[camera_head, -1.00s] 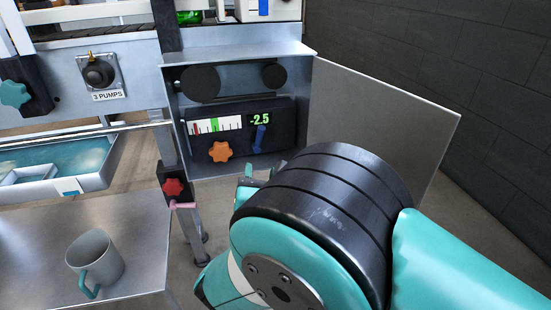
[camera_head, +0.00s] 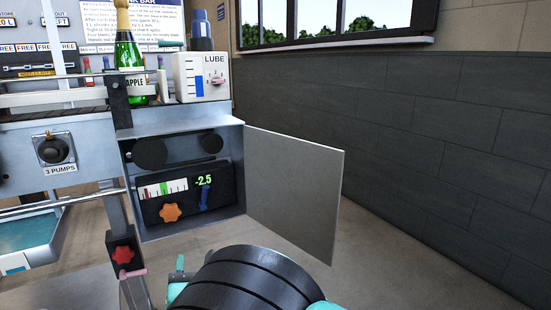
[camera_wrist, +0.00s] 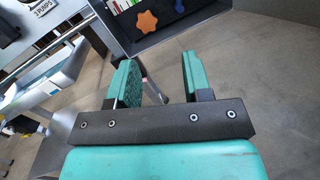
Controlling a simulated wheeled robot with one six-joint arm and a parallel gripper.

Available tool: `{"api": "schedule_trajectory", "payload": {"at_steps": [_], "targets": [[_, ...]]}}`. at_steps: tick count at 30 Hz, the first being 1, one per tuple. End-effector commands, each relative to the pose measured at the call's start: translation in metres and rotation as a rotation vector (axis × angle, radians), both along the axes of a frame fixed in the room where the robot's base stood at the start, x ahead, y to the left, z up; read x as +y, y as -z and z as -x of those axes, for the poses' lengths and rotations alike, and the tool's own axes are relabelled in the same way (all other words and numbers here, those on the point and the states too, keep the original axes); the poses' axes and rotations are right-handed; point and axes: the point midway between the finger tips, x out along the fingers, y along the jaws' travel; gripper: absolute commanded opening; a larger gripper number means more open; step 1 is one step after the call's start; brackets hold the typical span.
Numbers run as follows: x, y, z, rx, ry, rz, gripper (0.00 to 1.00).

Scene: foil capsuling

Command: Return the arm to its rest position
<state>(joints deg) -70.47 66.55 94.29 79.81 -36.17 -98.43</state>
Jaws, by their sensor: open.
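My gripper (camera_wrist: 158,75) shows in the wrist view with its two teal fingers apart and nothing between them. It points toward the lower part of the open cabinet (camera_wrist: 180,32), with a gap of floor between. In the head view a teal fingertip (camera_head: 180,264) shows below the cabinet's front edge; the rest of the gripper is hidden behind my dark, ribbed arm joint at the bottom of the picture. The open cabinet (camera_head: 190,231) holds an orange knob (camera_head: 171,212), a gauge (camera_head: 162,188) and a green "-2.5" display (camera_head: 204,180).
The cabinet door (camera_head: 293,195) stands open to the right. A red knob (camera_head: 123,255) sits on a post at the lower left. A green bottle (camera_head: 128,52) and a LUBE box (camera_head: 203,78) stand above the cabinet. Floor right of the door is clear.

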Motion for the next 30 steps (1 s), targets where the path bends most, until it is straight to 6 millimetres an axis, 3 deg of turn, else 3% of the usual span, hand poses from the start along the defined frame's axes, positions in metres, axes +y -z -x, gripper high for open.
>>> {"api": "schedule_trajectory", "payload": {"at_steps": [8, 14, 20, 24, 26, 30], "targets": [[-0.022, -0.009, -0.021, 0.125, 0.076, -0.140, 0.45], [-0.054, -0.017, -0.043, 0.271, 0.177, -0.314, 0.45], [-0.107, -0.027, -0.063, 0.485, 0.351, -0.593, 0.45], [-0.157, -0.037, -0.064, 0.678, 0.529, -0.868, 0.45], [-0.182, -0.042, -0.057, 0.777, 0.631, -1.017, 0.45], [-0.239, -0.060, -0.013, 1.031, 0.915, -1.390, 0.45]]}}
